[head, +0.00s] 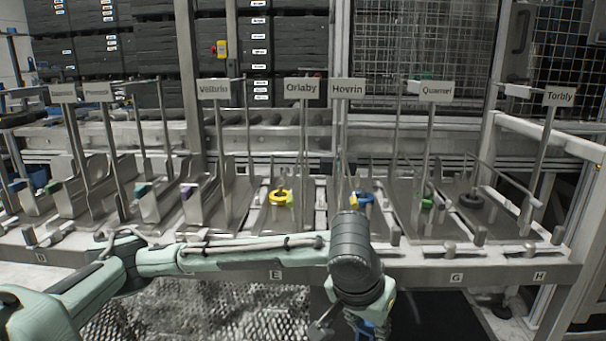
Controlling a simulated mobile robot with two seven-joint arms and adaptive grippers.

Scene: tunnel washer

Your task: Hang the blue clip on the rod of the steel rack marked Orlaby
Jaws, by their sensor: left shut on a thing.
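My left arm crosses the lower middle from the left, in front of the rack row. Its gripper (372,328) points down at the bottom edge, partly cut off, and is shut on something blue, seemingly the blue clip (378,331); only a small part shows. The steel rack with the Orlaby sign (302,88) stands beyond, left of and above the gripper. Its upright post (302,140) rises from the row, with the sign at its top. A yellow ring (279,196) lies near its foot on the left. My right gripper is not in view.
Similar racks stand in a row: Vellbrio (214,89) to the left, Hovrin (347,89) close on the right, Quarnel (436,91) and Torbly (560,96) farther right. A blue ring (363,198) lies below Hovrin. The front ledge (430,270) lies behind my arm.

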